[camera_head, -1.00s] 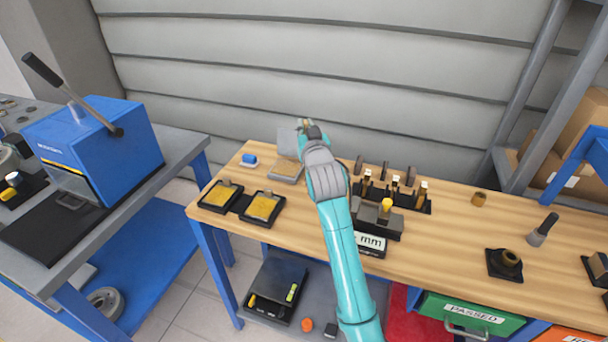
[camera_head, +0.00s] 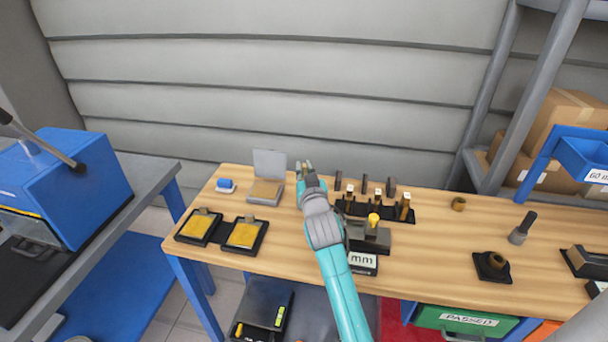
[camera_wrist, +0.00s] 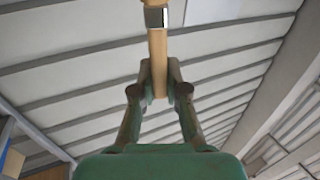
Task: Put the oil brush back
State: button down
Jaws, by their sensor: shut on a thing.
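My gripper (camera_wrist: 159,75) is shut on the oil brush (camera_wrist: 158,48), gripping its wooden handle. The metal ferrule (camera_wrist: 156,17) shows at the top edge of the wrist view, and the bristles are out of frame. In the head view, my gripper (camera_head: 305,168) is over the back of the wooden bench (camera_head: 445,240), between the open clear-lidded box and a black rack. The brush is mostly too small to make out there. The black rack (camera_head: 385,211) holds several short upright pieces with light tops. Which spot belongs to the brush cannot be told.
A grey block with a yellow knob (camera_head: 373,219) stands in front of the rack. The open box (camera_head: 266,190), a blue-topped item (camera_head: 225,185) and two yellow pads (camera_head: 245,235) are on the left. A dark ring stand (camera_head: 491,265) is on the right, with bare wood between.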

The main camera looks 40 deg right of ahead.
jog(key=shift+f, duration=0.75)
jog(key=c, duration=1.2)
grip_release()
jog(key=shift+f, duration=0.1)
jog(key=shift+s+a, duration=0.1)
jog(key=shift+s, duration=0.05)
jog(key=v, duration=1.1)
jog(key=shift+s+a, duration=0.15)
jog(key=shift+s, duration=0.2)
